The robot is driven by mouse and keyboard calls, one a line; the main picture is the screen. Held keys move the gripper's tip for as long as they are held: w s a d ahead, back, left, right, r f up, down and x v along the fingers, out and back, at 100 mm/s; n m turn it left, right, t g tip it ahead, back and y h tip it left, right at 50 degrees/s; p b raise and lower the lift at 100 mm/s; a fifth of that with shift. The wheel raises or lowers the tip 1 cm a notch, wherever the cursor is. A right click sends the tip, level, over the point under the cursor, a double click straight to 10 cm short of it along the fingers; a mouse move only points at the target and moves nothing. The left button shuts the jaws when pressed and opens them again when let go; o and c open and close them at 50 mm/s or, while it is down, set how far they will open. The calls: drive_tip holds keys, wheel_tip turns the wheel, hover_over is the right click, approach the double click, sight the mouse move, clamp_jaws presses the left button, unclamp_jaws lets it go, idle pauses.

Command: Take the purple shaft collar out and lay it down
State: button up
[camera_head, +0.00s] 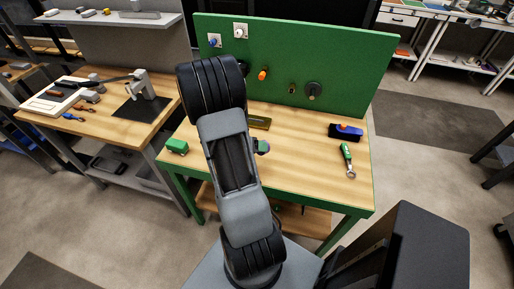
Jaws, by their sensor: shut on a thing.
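My arm reaches out over the green-framed workbench (310,165) and blocks the middle of the view. My gripper is hidden behind my own arm links, so its fingers and whatever is between them do not show. A small purple and green patch (263,146) peeks out just right of my arm, over or on the bench top. It may be the purple shaft collar with something green beside it, but it is too small and covered to tell.
An olive tray-like piece (259,122) lies at the panel's foot. A small green block (177,146) sits at the bench's left. A blue-black brush-like thing (345,132) and a green-handled tool (347,160) lie at right. The green panel (335,65) carries several knobs. The right-middle top is clear.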

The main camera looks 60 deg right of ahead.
drive_tip(key=shift+f+b, duration=3.1)
drive_tip(key=shift+f, duration=0.35)
drive_tip(key=o, duration=1.1)
drive_tip(key=shift+a+r, duration=0.1)
drive_tip(key=v, duration=1.3)
drive_tip(key=shift+w+a+r, duration=0.15)
drive_tip(key=shift+a+r, duration=0.05)
